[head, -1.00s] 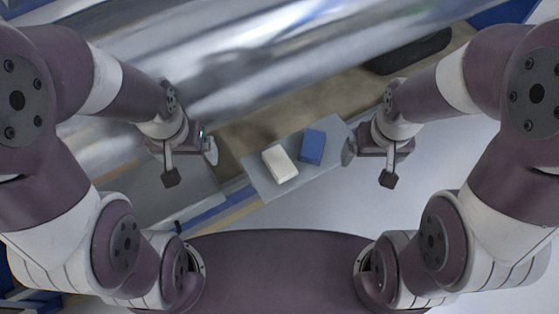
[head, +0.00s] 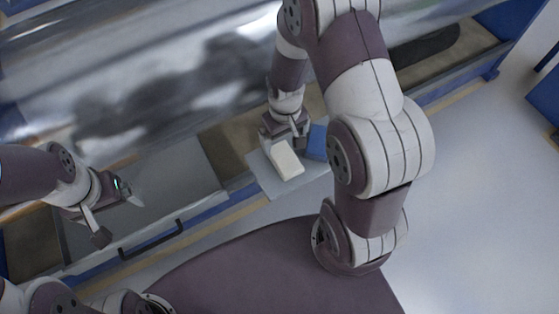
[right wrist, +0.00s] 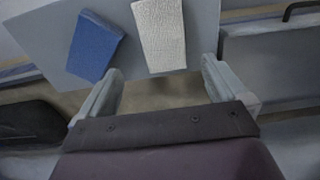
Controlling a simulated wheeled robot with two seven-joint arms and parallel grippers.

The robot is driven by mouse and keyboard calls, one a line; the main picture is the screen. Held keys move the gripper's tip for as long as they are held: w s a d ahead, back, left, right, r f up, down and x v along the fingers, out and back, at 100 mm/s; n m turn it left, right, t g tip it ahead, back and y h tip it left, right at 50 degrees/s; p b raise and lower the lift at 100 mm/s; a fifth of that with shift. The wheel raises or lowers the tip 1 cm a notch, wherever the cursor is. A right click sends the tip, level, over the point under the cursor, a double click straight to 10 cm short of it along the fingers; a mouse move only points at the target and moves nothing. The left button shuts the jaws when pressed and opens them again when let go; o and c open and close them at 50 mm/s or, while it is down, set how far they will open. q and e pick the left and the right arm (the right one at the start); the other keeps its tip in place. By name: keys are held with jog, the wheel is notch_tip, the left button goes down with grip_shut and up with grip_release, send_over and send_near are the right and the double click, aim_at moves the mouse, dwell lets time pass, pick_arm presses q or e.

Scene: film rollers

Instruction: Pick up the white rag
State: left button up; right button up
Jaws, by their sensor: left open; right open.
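The white rag (head: 286,161) is a folded block lying on a small grey shelf (head: 263,176). In the right wrist view the white rag (right wrist: 161,36) lies just beyond the fingertips, roughly centred between them. My right gripper (head: 285,141) is open at the rag's far end in the head view, and nothing shows between its fingers (right wrist: 157,84). I cannot tell its exact height above the shelf. My left gripper (head: 119,217) is open and empty, well to the left, over a grey panel.
A blue rag (head: 317,142) lies right of the white one, partly hidden by my right arm; it is at left in the wrist view (right wrist: 95,45). A large shiny roller (head: 200,85) spans behind. A black handle (head: 151,240) sits at front left.

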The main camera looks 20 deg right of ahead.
aim_at(283, 153)
notch_tip(283, 153, down, 2)
jog(key=shift+a+f, duration=0.1)
jog(key=f+b, duration=0.1)
jog(key=f, duration=0.1)
jog(key=f+b, duration=0.1)
jog(key=f, duration=0.2)
jog(key=shift+s+a+b, duration=0.2)
jog(key=shift+b, duration=0.2)
jog(key=c, duration=1)
